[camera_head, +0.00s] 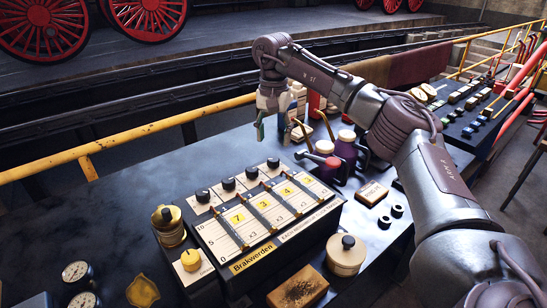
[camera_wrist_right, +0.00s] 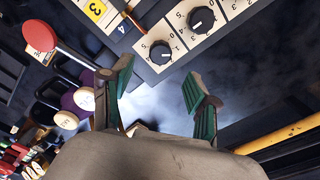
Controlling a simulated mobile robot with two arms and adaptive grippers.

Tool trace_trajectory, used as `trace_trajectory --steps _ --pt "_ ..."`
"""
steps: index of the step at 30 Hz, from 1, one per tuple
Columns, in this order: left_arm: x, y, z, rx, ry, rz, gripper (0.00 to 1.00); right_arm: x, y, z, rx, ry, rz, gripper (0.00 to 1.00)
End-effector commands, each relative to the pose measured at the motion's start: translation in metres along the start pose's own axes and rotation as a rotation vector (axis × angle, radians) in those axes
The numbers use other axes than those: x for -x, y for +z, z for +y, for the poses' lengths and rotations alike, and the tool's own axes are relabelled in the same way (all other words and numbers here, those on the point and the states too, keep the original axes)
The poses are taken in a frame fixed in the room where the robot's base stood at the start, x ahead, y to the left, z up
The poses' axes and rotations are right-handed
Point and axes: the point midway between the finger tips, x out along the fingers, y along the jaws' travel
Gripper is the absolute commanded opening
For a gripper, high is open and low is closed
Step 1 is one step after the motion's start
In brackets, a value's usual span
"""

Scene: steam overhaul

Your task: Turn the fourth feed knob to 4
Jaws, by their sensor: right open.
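The Brakwerden panel (camera_head: 262,225) stands on the dark bench with a row of black feed knobs along its far edge. The fourth knob (camera_head: 273,162) is at the right end of that row. In the right wrist view, this end knob (camera_wrist_right: 160,53) sits nearest the panel's corner, with numbers around it; its exact setting is too small to read surely. My right gripper (camera_head: 272,128) is open and empty, above and just beyond the fourth knob. In the wrist view its green-padded fingers (camera_wrist_right: 158,78) are apart, with the knob ahead of the gap, untouched. My left gripper is not in view.
The neighbouring third knob (camera_head: 251,173) is close beside. Purple jars (camera_head: 344,146), a red-topped lever (camera_head: 325,147) and bottles (camera_head: 299,95) stand to the right and behind. A yellow rail (camera_head: 120,145) runs behind the bench. A round lidded pot (camera_head: 346,257) is in front.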

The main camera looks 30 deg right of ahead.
Motion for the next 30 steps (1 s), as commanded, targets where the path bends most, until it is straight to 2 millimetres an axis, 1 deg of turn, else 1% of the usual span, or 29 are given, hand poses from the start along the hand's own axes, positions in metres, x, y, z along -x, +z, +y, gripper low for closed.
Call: trace_trajectory --steps 1,3,6,10,15,23,26,30 --pt "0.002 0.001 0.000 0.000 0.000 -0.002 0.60 -0.012 0.000 0.001 0.000 0.004 -0.002 0.60" --pt "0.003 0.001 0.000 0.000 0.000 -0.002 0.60 -0.025 0.000 0.001 -0.001 0.004 -0.002 0.60" --pt "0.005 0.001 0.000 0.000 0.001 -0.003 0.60 -0.043 0.001 0.001 0.000 0.002 -0.002 0.60" --pt "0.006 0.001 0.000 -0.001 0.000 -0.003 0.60 -0.059 0.000 0.000 0.000 0.001 -0.001 0.60" --pt "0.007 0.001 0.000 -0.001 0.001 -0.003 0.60 -0.068 0.000 0.000 0.000 -0.001 0.000 0.60" --pt "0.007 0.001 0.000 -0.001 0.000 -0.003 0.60 -0.069 0.000 0.000 0.000 -0.001 0.000 0.60" --pt "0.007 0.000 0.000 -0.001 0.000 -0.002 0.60 -0.069 0.000 0.000 0.000 -0.001 0.000 0.45" --pt "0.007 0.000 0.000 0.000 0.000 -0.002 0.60 -0.069 0.000 0.000 0.000 -0.001 0.000 0.22"
